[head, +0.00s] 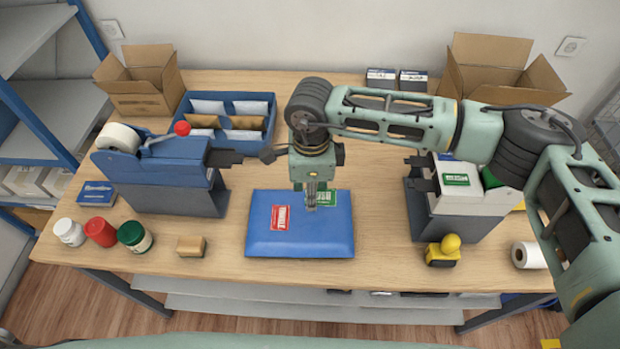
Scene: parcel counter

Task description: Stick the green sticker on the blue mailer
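The blue mailer (298,243) lies flat on the wooden counter near its front middle. A red sticker (280,217) is on the left part of its top. A green sticker (327,198) shows at the mailer's upper right and appears to lie flat on it. My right gripper (311,204) points straight down at this sticker's left edge and hides part of it. Its fingers look close together; whether they pinch the sticker or touch the mailer is unclear. Another green sticker (455,179) sits on the white-topped dispenser (468,203) at the right. My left gripper is out of view.
A blue tape dispenser (160,170) stands left, with several jars (101,231) and a tan block (191,246) in front. A yellow stamp (443,250) and white roll (528,255) lie right. A blue tray (230,102) and open cartons (141,82) stand behind.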

